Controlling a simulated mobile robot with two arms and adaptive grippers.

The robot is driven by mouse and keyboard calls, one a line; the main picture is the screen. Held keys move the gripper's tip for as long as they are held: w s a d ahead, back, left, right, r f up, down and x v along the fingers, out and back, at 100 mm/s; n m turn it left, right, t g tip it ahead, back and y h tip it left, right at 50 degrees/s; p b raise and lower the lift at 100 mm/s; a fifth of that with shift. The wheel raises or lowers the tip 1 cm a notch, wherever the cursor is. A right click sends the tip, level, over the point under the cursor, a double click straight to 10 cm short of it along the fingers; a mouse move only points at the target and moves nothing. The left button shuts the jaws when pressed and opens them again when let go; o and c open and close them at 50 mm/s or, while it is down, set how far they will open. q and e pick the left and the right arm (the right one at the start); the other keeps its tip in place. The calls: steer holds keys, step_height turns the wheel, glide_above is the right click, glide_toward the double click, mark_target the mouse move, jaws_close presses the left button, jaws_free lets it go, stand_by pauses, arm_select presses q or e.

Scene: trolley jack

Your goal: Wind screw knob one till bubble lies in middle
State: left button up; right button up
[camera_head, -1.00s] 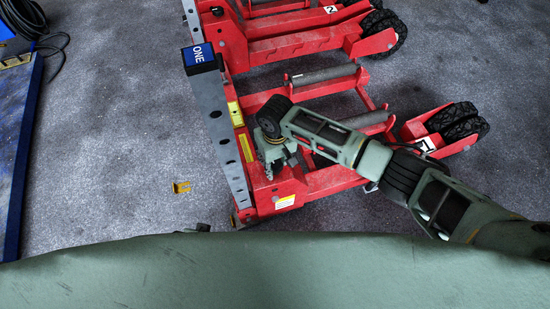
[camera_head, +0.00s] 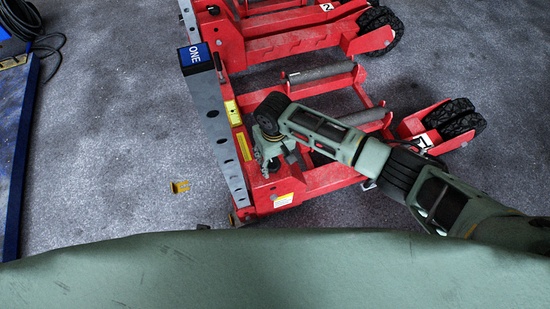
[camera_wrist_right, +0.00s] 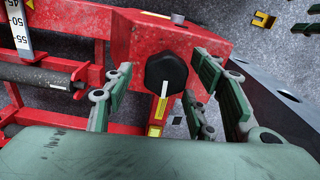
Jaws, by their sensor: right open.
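A black hexagonal screw knob (camera_wrist_right: 165,72) with a white mark sits on a red jack frame (camera_wrist_right: 200,42) in the right wrist view. My right gripper (camera_wrist_right: 165,95) is open, with fingers to the left and right of the knob and apart from it. In the head view, my right gripper (camera_head: 268,163) points down over the near corner of the red frame and hides the knob. A yellow level vial (camera_head: 233,113) lies beside the grey perforated beam (camera_head: 208,98); its bubble is too small to place. My left gripper is not in view.
Black wheels (camera_head: 455,118) are at the right. A yellow bracket (camera_head: 180,187) lies on the open floor at the left. A scale strip (camera_wrist_right: 18,28) shows in the wrist view.

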mark_target(275, 161)
step_height(275, 161, up, 12)
steer(key=shift+f, duration=0.2)
stand_by(0.6)
